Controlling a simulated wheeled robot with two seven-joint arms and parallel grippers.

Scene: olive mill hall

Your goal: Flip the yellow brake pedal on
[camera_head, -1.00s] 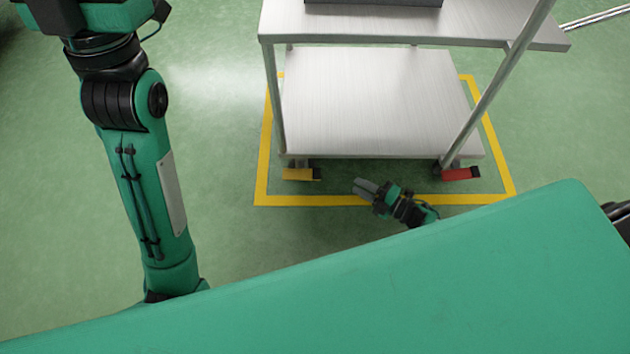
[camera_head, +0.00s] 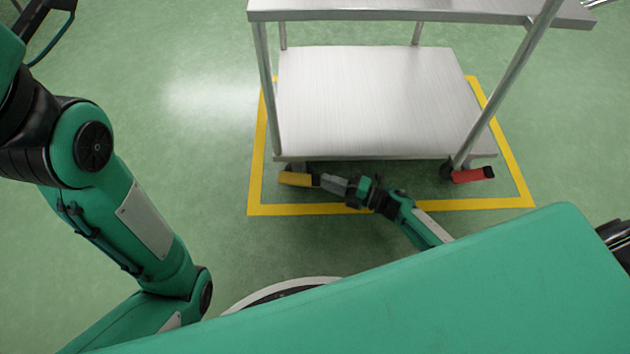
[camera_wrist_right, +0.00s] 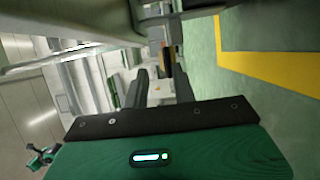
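The yellow brake pedal (camera_head: 296,179) sits at the cart's near left caster, just below the lower shelf's front edge. In the right wrist view, the pedal (camera_wrist_right: 167,62) shows small, yellow and dark, ahead of the fingertips and nearer the right-hand finger. My right gripper (camera_head: 326,184) is low by the floor, right of the pedal, with its tips at the pedal's dark end. Whether they touch cannot be told. In its wrist view the gripper (camera_wrist_right: 159,82) has its fingers apart with nothing between them.
The steel cart (camera_head: 370,100) stands over a yellow floor outline (camera_head: 400,209). A red pedal (camera_head: 472,175) is at its near right caster. The cart's leg (camera_head: 266,90) rises above the yellow pedal. Green floor (camera_head: 190,130) is clear to the left.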

